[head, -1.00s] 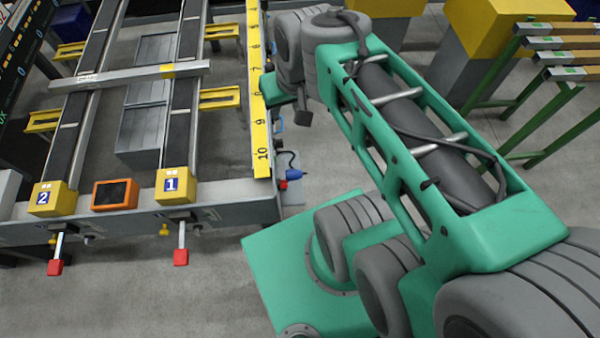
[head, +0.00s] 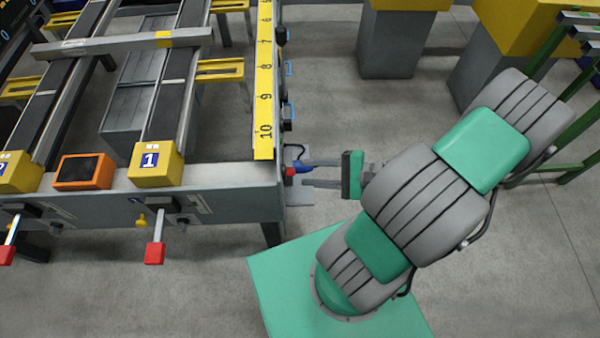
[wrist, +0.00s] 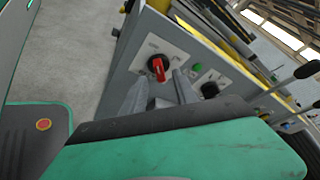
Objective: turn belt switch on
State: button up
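The belt switch appears to be the red-handled rotary knob (wrist: 157,68) on a black round base, on a pale plate on the grey side panel in the wrist view. Its handle stands nearly upright in that picture, slightly tilted. My gripper (wrist: 161,80) is open, with its two grey fingers apart, pointing at the knob, one on either side in the picture. I cannot tell whether they touch it. In the head view my gripper (head: 305,174) is at the table's right end, close to a small red part (head: 290,171), likely the same knob.
A green button (wrist: 197,67) and a black knob (wrist: 209,90) sit right of the red knob. The runout table (head: 230,198) carries a yellow ruler (head: 264,100) and red-tipped levers (head: 155,253). Floor behind my gripper is open.

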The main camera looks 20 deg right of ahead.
aim_at(288, 171)
jog(key=x, duration=0.3)
jog(key=shift+w+a, duration=0.1)
jog(key=shift+c, duration=0.2)
grip_shut()
